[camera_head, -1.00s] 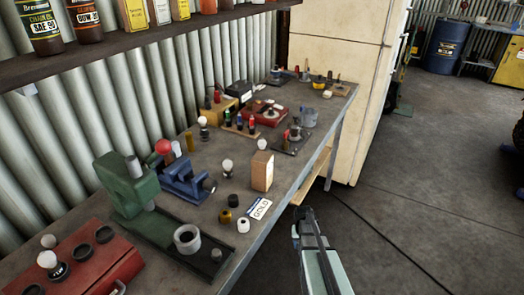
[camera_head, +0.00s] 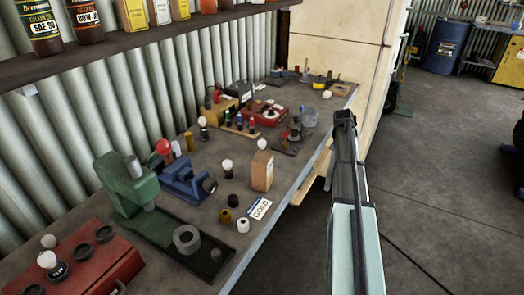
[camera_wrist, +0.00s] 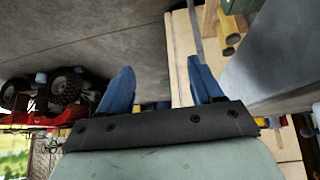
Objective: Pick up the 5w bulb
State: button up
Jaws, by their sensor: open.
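Several white bulbs show in the head view. One bulb (camera_head: 47,259) sits on the red box at the front left, beside a dark base with small white lettering that I cannot read for sure. Others stand on the bench: one (camera_head: 226,166) in the middle, one (camera_head: 203,122) farther back, and one (camera_head: 262,145) at the wooden block. I cannot tell which is the 5w bulb. My gripper (camera_head: 345,118) is off the bench's right edge, apart from every bulb. In the wrist view its blue fingers (camera_wrist: 163,85) are spread and empty.
The bench (camera_head: 215,150) holds a green press (camera_head: 125,185), a blue vise (camera_head: 185,180), a red box (camera_head: 95,262), a wooden block (camera_head: 262,170) and a gold-lettered card (camera_head: 259,208). A bottle shelf (camera_head: 130,48) overhangs the back.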

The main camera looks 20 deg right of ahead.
jog(key=w+a+r+m, duration=0.15)
jog(key=a+r, duration=0.25)
jog(key=r, duration=0.5)
jog(key=w+a+r+m, duration=0.1)
jog(key=w+a+r, duration=0.1)
jog(key=a+r, duration=0.6)
jog(key=a, duration=0.2)
jog(key=s+a+r, duration=0.1)
jog(key=a, duration=0.3)
jog(key=a+r, duration=0.2)
jog(key=a, duration=0.1)
jog(key=shift+s+a+r, duration=0.1)
jog(key=shift+s+a, duration=0.1)
jog(key=shift+s, duration=0.15)
jog(key=g+y, duration=0.1)
jog(key=g, duration=0.1)
send_near(261, 140)
jog(key=x, duration=0.8)
jog(key=shift+w+d+r, duration=0.2)
jog(key=shift+w, duration=0.05)
jog(key=shift+y, duration=0.3)
jog(key=shift+a+x, duration=0.1)
jog(key=shift+x, duration=1.2)
jog(key=shift+a+x, duration=0.15)
jog(key=shift+x, duration=1.2)
jog(key=shift+s, duration=0.15)
jog(key=c, duration=1.1)
